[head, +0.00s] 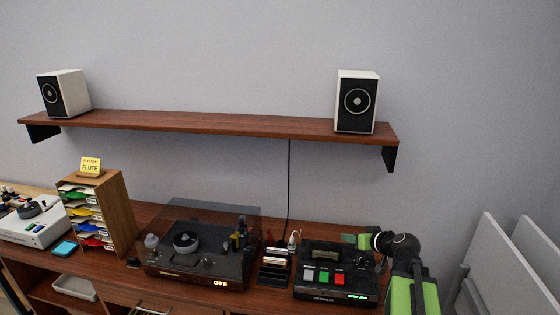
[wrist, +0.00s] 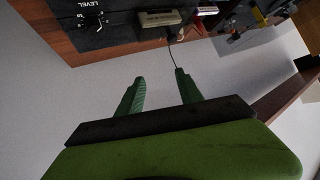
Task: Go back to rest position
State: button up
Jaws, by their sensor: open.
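My gripper (wrist: 160,82) is open and empty in the wrist view, with its two green fingers apart and grey wall between and beyond them. In the head view my gripper (head: 356,239) is at the right, over the back right of a black device (head: 335,291) with grey, green and red buttons. My black and green arm rises at the right and hides part of that device's right side. The device's lit display is too small to read.
A turntable (head: 203,250) with a dark lid and an "OFF" light stands left of the device. A wooden rack (head: 120,210) holds several coloured sleeves. Two speakers (head: 62,93) (head: 357,101) stand on the wall shelf (head: 210,123). A black cable (head: 289,185) hangs below it. Pale panels (head: 500,265) stand right.

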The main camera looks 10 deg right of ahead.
aim_at(327, 247)
jog(key=w+a+f+b, duration=0.1)
jog(key=a+f+b, duration=0.1)
jog(key=w+a+f+b, duration=0.2)
jog(key=f, duration=0.1)
jog(key=w+a+f+b, duration=0.2)
jog(key=shift+w+a+f, duration=0.2)
jog(key=shift+a+f, duration=0.05)
jog(key=shift+a, duration=0.1)
jog(key=shift+s+d+f+b, duration=0.1)
jog(key=shift+f+b, duration=0.4)
jog(key=shift+b, duration=0.1)
